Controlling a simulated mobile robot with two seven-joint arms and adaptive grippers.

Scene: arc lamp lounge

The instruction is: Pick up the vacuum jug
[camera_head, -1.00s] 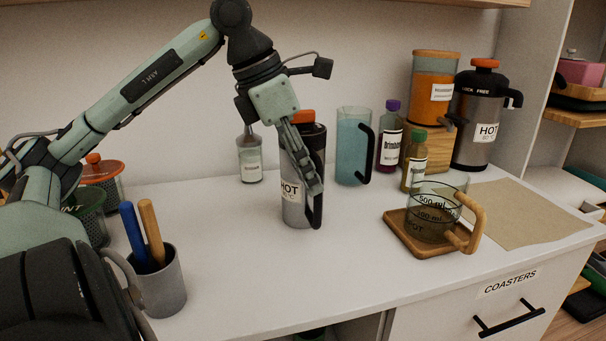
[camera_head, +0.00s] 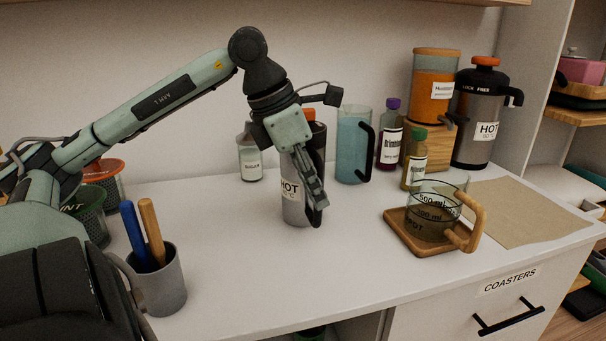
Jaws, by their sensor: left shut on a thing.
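A grey jug with a black upper part, an orange-red lid and a HOT label (camera_head: 291,208) stands upright on the white counter in the middle of the view. My left gripper (camera_head: 316,202) comes down over its right side and is shut on its black handle. The gripper and wrist hide much of the handle and part of the lid. A larger dark jug, also with a HOT label and an orange-red lid (camera_head: 478,112), stands at the back right, away from the gripper. My right gripper is not in view.
A blue pitcher (camera_head: 352,145) stands close behind right, and a sugar bottle (camera_head: 250,160) behind left. A glass measuring cup (camera_head: 432,222) sits on a wooden coaster (camera_head: 408,239) at right. The front middle counter is clear.

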